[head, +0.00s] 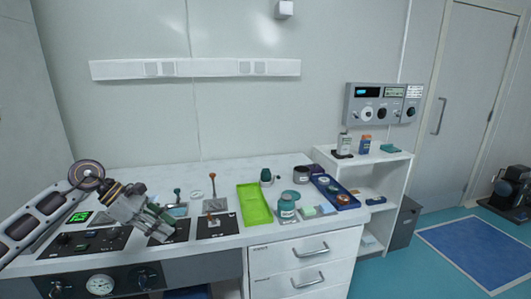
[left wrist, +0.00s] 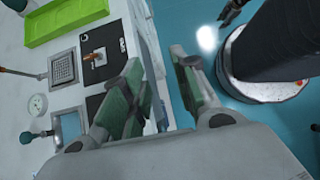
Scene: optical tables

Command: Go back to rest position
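My left gripper (head: 160,228) is over the left part of the bench, above the dark control panels near its front edge. In the left wrist view its two green-padded fingers (left wrist: 158,80) stand apart, with nothing seen between them. The right gripper is not in the head view. A small dark shape at the top edge of the left wrist view may be part of my right arm, but I cannot tell.
The white bench (head: 130,170) holds a green tray (head: 254,204), a blue tray (head: 334,192), several jars and dark square plates (head: 217,225). A white shelf (head: 375,163) stands at right. A blue mat (head: 475,252) lies on open floor.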

